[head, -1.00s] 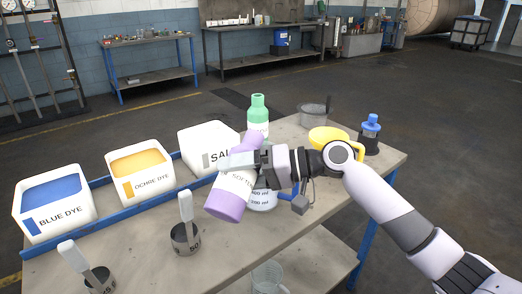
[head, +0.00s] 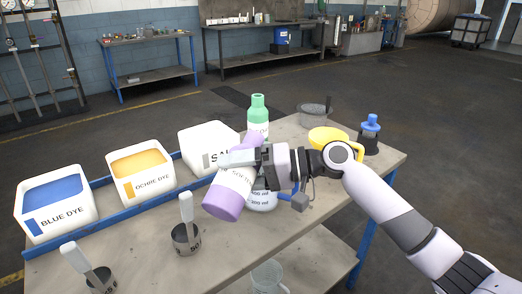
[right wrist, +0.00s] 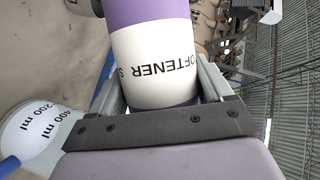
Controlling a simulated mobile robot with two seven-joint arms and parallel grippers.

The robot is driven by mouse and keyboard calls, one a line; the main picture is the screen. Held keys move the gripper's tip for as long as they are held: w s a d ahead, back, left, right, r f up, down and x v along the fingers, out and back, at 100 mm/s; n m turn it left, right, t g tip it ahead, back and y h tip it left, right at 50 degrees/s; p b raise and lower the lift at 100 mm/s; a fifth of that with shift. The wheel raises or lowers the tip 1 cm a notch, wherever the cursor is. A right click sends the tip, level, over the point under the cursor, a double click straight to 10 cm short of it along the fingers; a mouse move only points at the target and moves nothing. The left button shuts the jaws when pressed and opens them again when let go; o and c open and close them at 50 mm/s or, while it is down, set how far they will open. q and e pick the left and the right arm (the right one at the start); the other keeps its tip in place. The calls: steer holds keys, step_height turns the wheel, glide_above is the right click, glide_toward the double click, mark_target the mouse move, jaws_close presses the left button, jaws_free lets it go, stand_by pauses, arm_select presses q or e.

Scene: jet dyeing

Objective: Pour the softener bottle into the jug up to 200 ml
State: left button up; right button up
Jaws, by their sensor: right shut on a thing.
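The softener bottle (head: 228,192) is purple with a white label. My right gripper (head: 243,158) is shut around its middle and holds it tilted above the table, its base toward me and its narrower end away. The bottle and its label also fill the middle of the right wrist view (right wrist: 152,55), between the fingers. The jug (head: 263,200), pale with ml marks and a blue handle, stands behind and below the bottle, partly hidden by it and the gripper. It shows at the left edge of the right wrist view (right wrist: 35,132). Its liquid level and any stream cannot be seen. My left gripper is out of view.
Blue dye (head: 60,222), ochre dye (head: 145,187) and salt (head: 190,140) bins line the blue rail at left. Two metal cups with scoops (head: 187,240) stand in front. A green bottle (head: 258,112), yellow container (head: 325,135) and blue-capped item (head: 370,135) stand behind.

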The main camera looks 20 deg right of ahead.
steer(key=shift+r+m+p, duration=0.35)
steer(key=shift+r+m, duration=0.05)
steer(key=shift+r, duration=0.05)
stand_by(0.5)
steer(key=shift+w+d+r+m+y+p, duration=0.15)
steer(key=shift+r+m+y+p, duration=0.1)
steer(key=shift+r+m, duration=0.1)
steer(key=shift+w+d+r+m+y+p, duration=0.1)
steer(key=shift+w+r+m+y+p, duration=0.1)
steer(key=shift+r+m+y, duration=0.1)
stand_by(2.1)
